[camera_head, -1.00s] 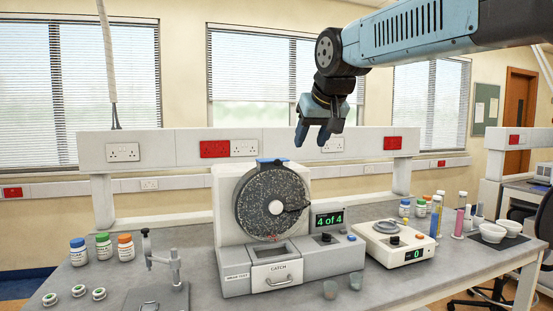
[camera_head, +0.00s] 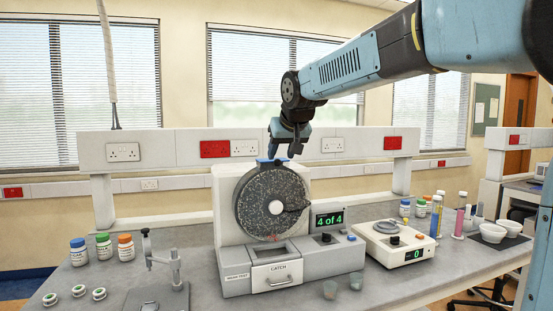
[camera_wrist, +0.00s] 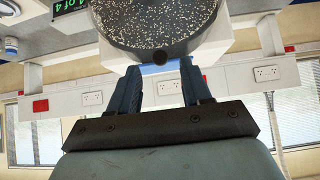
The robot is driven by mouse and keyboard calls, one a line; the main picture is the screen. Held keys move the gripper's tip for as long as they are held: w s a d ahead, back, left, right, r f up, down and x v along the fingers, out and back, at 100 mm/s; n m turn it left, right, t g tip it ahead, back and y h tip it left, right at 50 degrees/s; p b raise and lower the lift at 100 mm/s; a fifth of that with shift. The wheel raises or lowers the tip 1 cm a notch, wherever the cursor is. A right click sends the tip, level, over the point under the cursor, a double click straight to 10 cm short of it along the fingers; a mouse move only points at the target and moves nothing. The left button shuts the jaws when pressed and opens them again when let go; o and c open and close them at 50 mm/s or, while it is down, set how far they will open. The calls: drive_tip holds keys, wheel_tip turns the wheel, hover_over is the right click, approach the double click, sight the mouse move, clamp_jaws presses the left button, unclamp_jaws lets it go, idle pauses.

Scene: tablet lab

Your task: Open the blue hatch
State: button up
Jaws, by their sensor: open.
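The blue hatch (camera_head: 265,161) is a small blue piece at the top rim of the dark speckled drum (camera_head: 268,205) on the white tester. It looks closed, and my gripper partly hides it in the head view. My gripper (camera_head: 283,153) is open and empty, pointing down right at the hatch. In the wrist view the blue hatch (camera_wrist: 160,69) shows between the fingers of my gripper (camera_wrist: 163,72), below the drum (camera_wrist: 150,38) in that upside-down picture. I cannot tell whether the fingers touch it.
The tester's catch drawer (camera_head: 277,275) is shut, and its display (camera_head: 329,219) reads "4 of 4". A scale (camera_head: 395,244) stands to the right and a small press (camera_head: 160,275) to the left. Several bottles (camera_head: 103,247) stand at the left. A socket rail (camera_head: 160,150) runs behind.

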sight(278, 161)
drive_tip(key=shift+x, duration=1.6)
drive_tip(key=shift+c, duration=0.3)
clamp_jaws()
